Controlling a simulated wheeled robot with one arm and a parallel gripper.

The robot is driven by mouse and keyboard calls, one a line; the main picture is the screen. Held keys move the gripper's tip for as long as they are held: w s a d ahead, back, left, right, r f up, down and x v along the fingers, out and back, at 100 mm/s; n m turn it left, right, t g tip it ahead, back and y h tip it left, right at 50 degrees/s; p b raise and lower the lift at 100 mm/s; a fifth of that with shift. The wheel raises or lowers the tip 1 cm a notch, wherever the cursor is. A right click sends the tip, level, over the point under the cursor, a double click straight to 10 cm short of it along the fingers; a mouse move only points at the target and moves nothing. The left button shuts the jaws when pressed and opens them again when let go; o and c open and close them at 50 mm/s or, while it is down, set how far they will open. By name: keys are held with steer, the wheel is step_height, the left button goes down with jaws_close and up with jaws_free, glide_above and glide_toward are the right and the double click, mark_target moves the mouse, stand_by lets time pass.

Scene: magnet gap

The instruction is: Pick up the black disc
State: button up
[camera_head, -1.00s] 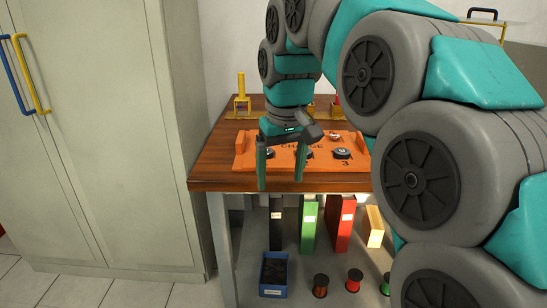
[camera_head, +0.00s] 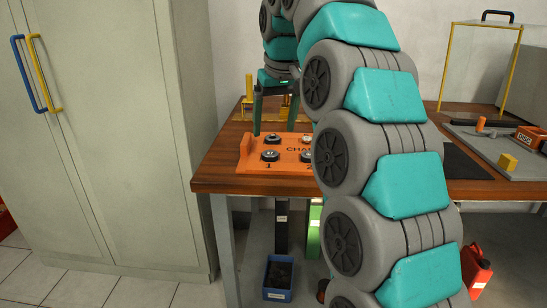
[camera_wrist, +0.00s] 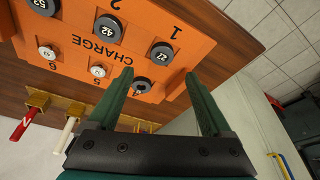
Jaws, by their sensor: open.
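An orange board (camera_head: 245,152) lettered CHARGE lies on the wooden table, with two rows of round discs. In the wrist view, black discs sit by number 1 (camera_wrist: 162,52), by number 2 (camera_wrist: 108,27) and at the upper left corner (camera_wrist: 45,7). Smaller white-topped discs are by number 5 (camera_wrist: 97,71) and number 6 (camera_wrist: 47,52). My gripper (camera_wrist: 158,73) is open and empty. It also shows in the head view (camera_head: 275,132), above the board's left end. My arm hides the board's right part.
Yellow holders (camera_wrist: 82,108) with red and white handles stand behind the board. A tall cabinet (camera_head: 110,130) is left of the table. A grey tray (camera_head: 500,150) with small objects is at the right. A blue bin (camera_head: 278,277) is below.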

mark_target(271, 154)
steer(key=shift+x, duration=0.85)
steer(key=shift+s+a+f, duration=0.1)
steer(key=shift+f, duration=0.45)
steer(key=shift+x, duration=2.05)
steer(key=shift+s, duration=0.15)
steer(key=shift+c, duration=0.3)
steer(key=shift+f, duration=0.1)
jaws_close()
